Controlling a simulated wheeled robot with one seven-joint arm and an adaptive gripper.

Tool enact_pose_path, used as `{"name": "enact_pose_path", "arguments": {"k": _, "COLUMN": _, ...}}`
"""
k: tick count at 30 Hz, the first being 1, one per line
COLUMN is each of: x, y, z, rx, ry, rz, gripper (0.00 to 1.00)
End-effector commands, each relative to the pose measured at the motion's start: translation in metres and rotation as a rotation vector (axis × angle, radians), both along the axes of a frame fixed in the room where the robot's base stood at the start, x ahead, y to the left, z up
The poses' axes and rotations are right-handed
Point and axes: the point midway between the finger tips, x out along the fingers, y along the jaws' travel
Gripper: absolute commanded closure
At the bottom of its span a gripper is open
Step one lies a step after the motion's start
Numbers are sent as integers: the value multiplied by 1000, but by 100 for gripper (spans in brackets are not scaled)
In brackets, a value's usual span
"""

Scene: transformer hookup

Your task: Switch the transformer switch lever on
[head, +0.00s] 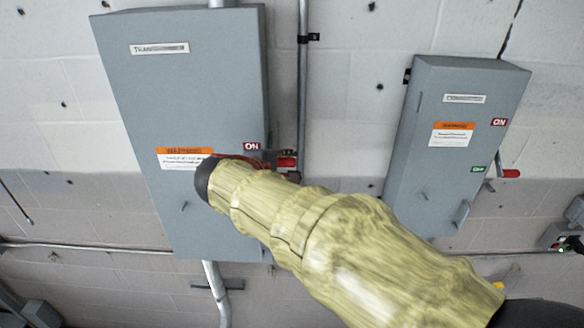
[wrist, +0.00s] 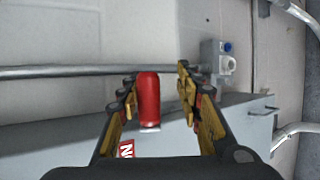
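The transformer box (head: 190,110) is a grey wall cabinet at left in the head view, its label partly readable. Its red lever handle (head: 286,162) sticks out at the right side, just below the red ON label (head: 251,146). In the wrist view the red handle (wrist: 148,98) stands between the fingers of my gripper (wrist: 157,85). The fingers are apart, with the handle nearer the left finger and a clear gap on the right. In the head view my sleeved arm hides most of the gripper and the area below the ON label.
A second grey box (head: 455,150) hangs at right, with its own red handle (head: 510,173) beside a green label (head: 478,169). A vertical conduit (head: 303,80) runs between the boxes. A small grey box with a blue button (wrist: 226,48) shows in the wrist view.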

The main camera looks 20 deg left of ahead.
Motion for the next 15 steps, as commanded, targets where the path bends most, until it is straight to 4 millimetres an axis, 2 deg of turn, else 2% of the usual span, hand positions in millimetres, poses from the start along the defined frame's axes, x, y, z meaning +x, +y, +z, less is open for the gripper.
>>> {"name": "enact_pose_path", "arguments": {"k": 15, "x": -20, "y": 8, "z": 25, "rx": -2, "ry": 1, "rz": 1, "gripper": 67}}
